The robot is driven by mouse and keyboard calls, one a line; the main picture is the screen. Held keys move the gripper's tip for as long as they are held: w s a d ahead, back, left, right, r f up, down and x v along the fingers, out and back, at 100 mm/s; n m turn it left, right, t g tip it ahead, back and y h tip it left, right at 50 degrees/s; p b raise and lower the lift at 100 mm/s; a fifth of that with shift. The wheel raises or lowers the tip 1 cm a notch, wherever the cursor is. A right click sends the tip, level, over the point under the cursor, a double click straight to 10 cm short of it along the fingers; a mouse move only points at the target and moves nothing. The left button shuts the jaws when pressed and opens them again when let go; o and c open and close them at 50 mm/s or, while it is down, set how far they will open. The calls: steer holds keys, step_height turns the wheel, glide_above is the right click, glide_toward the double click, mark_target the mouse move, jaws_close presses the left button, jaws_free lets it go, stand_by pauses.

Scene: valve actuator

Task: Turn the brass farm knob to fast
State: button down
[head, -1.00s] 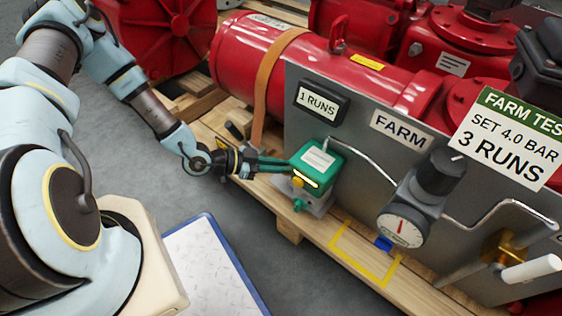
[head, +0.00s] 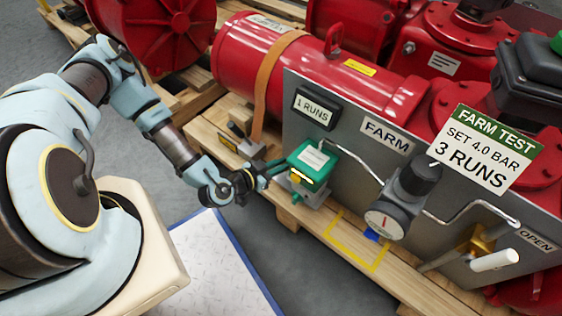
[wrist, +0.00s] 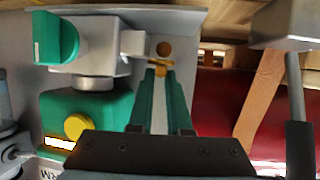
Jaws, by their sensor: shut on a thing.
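The green box (head: 312,165) with a white label stands on the pallet in front of the grey panel. In the wrist view, a small brass knob (wrist: 160,66) sits on a short grey fitting beside the green box (wrist: 88,104). My gripper (wrist: 160,74) has its two green fingers closed on this brass knob, with its far part showing past the tips. In the head view, my gripper (head: 276,165) reaches the left side of the box, and the brass knob is hidden. No speed marking is readable at the knob.
The grey panel (head: 348,150) carries a "1 RUNS" display (head: 312,108), a FARM label (head: 386,136), and a regulator with a gauge (head: 384,220). In the wrist view, a yellow button (wrist: 75,125) and a green handle (wrist: 55,38) are close to the fingers.

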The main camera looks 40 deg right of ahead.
stand_by(0.3)
steer(key=c, duration=0.9)
jaws_free()
steer(key=shift+o, duration=0.2)
steer(key=p+v, duration=0.2)
steer(key=v, duration=0.8)
steer(key=shift+a+r, duration=0.2)
steer(key=shift+a, duration=0.15)
